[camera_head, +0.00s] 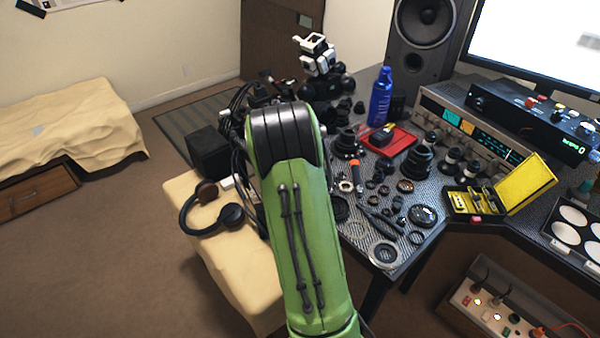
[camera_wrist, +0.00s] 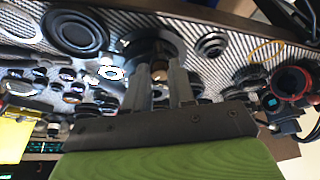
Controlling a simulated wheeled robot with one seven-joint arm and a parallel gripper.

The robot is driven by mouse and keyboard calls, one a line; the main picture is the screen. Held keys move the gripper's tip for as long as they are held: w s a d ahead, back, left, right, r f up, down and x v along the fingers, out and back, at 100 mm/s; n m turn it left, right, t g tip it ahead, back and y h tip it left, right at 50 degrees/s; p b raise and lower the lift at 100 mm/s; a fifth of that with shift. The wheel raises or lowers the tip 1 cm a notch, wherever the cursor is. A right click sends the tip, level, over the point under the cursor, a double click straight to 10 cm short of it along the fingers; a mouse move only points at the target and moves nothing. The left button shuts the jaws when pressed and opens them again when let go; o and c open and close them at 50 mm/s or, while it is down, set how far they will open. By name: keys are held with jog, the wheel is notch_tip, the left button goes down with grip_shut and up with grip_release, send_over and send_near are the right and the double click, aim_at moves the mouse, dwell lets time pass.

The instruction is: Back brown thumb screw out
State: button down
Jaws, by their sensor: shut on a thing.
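In the wrist view my gripper (camera_wrist: 160,76) reaches into the clutter on the patterned worktop. Its two grey fingers are closed around a small brown thumb screw (camera_wrist: 160,71), which shows only as a small brownish patch between them. A round black lens part (camera_wrist: 148,44) lies right at the fingertips; the screw appears to be at its side, but I cannot tell how far it is threaded in. In the head view my green arm covers the middle of the picture and hides the gripper and the screw.
The worktop holds many loose rings and lens parts. A red tray (camera_head: 402,143), a blue bottle (camera_head: 380,100) and a yellow case (camera_head: 527,184) stand around them. Headphones (camera_head: 231,215) rest on the cream surface left of my arm. A speaker (camera_head: 424,45) stands behind.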

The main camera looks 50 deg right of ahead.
jog(key=n, duration=0.1)
jog(key=n+t, duration=0.1)
jog(key=n, duration=0.1)
jog(key=n+y, duration=0.1)
jog(key=n, duration=0.1)
jog(key=shift+s+d+t, duration=0.15)
jog(key=shift+s+t, duration=0.1)
jog(key=shift+t, duration=0.05)
dwell(0.4)
jog(key=c, duration=0.9)
grip_release()
jog(key=shift+c, duration=0.2)
